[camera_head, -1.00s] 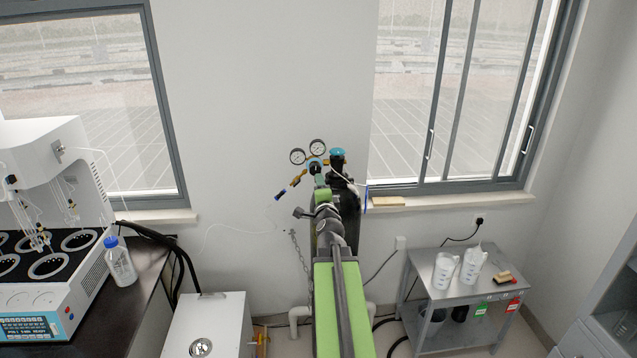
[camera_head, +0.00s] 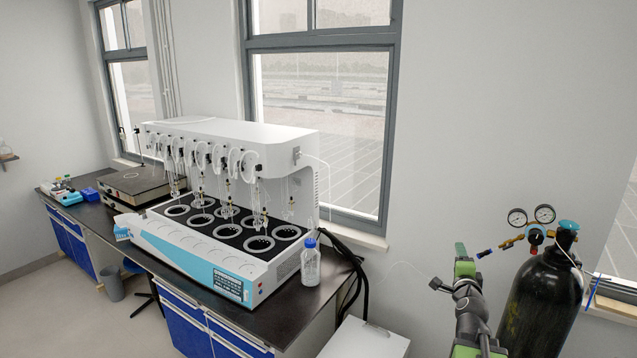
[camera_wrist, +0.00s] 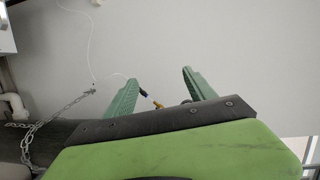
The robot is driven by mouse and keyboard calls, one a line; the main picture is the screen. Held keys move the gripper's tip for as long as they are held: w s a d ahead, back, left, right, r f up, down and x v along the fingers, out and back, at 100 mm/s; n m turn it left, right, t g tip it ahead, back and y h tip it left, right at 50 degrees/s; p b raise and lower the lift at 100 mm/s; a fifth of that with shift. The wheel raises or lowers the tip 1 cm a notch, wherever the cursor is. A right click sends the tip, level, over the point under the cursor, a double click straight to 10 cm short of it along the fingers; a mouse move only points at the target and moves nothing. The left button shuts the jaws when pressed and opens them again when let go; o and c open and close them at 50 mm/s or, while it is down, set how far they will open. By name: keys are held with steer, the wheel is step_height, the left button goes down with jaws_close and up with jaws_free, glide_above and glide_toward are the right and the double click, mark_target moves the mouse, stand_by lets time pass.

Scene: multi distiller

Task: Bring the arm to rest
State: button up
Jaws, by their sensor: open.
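My arm shows at the lower right of the head view, with its green and black links pointing up in front of the wall. My gripper (camera_wrist: 155,90) shows in the wrist view with its two green fingers spread apart. Nothing is between the fingers; the wall lies beyond them. In the head view my arm is just left of a black gas cylinder (camera_head: 540,305), and I cannot tell how close they are. The fingertips are hard to make out in the head view.
A white multi-place distiller (camera_head: 225,150) stands on the dark bench (camera_head: 290,315) at left. A blue-capped bottle (camera_head: 311,265) stands at its right end. A white box (camera_head: 365,340) is right of the bench. Gauges (camera_head: 530,215) sit by the cylinder. A chain (camera_wrist: 50,115) hangs nearby.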

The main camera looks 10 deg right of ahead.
steer(key=w+a+f+n+g+y+b, duration=0.15)
steer(key=a+f+n+y, duration=0.35)
steer(key=a, duration=0.6)
steer(key=w+a+f+n+g+y+b, duration=0.1)
steer(key=a+f+n+g+b, duration=0.15)
steer(key=a+f, duration=0.65)
steer(key=w+a+f+n+g+y+b, duration=0.1)
steer(key=a+f+n+y, duration=0.3)
steer(key=a, duration=0.9)
steer(key=s+a+f+n+g+h+b, duration=0.1)
steer(key=s+a+f+n+g+b, duration=0.1)
steer(key=s+a+f+n+g, duration=0.5)
steer(key=s+d+f+n+g+h, duration=0.1)
steer(key=s+d+f, duration=0.1)
steer(key=s, duration=0.4)
steer(key=s+d+f+n+g+h, duration=0.1)
steer(key=s+d+f+n+g, duration=0.1)
steer(key=s, duration=0.4)
steer(key=shift+s+d+f+g+p, duration=0.25)
steer(key=shift+d+g+p, duration=0.05)
steer(key=shift+d, duration=0.2)
